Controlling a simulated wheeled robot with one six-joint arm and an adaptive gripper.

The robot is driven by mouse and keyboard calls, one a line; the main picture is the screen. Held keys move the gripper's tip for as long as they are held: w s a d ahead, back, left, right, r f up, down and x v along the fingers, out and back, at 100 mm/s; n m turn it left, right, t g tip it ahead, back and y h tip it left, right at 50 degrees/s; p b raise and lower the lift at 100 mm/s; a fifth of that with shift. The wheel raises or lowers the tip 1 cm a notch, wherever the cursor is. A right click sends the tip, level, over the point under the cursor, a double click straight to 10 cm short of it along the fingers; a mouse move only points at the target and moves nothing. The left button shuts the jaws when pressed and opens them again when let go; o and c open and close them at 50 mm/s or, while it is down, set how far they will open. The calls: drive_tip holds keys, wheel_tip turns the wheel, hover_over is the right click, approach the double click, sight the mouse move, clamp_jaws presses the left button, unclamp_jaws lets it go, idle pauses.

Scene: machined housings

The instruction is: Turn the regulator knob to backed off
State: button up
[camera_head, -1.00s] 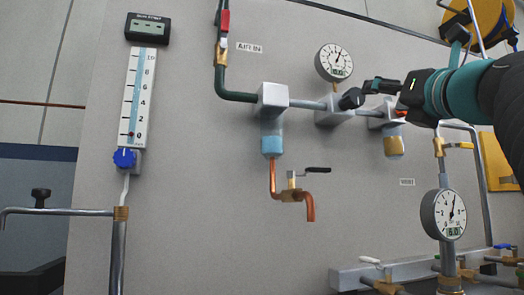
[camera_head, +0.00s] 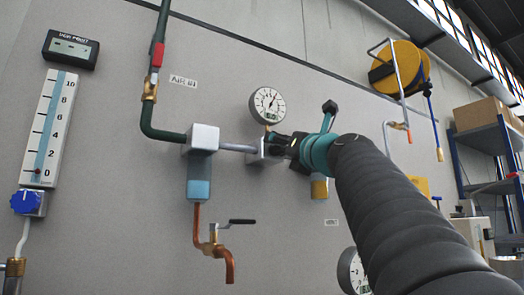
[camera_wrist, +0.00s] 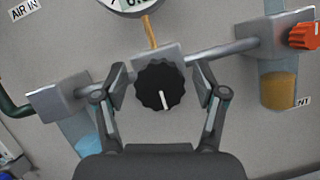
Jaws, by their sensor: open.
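The regulator knob (camera_wrist: 159,86) is black and scalloped, with a white line pointing down, slightly right, in the wrist view. It sits on the grey regulator block (camera_wrist: 155,55) beneath a gauge. My gripper (camera_wrist: 161,88) is open, one finger on each side of the knob. Small gaps show between the fingers and the knob, so I see no grip. In the head view my gripper (camera_head: 290,147) is at the regulator block (camera_head: 256,153) and largely covers the knob. The round dial gauge (camera_head: 267,105) stands above the block.
A filter with a blue bowl (camera_head: 198,172) is left of the regulator, and a copper drain with a black-handled valve (camera_head: 215,240) hangs below. In the wrist view, an orange knob (camera_wrist: 303,36) and an amber bowl (camera_wrist: 279,89) are close on the right.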

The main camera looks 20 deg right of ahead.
drive_tip(key=c, duration=1.1)
drive_tip(key=shift+c, duration=0.2)
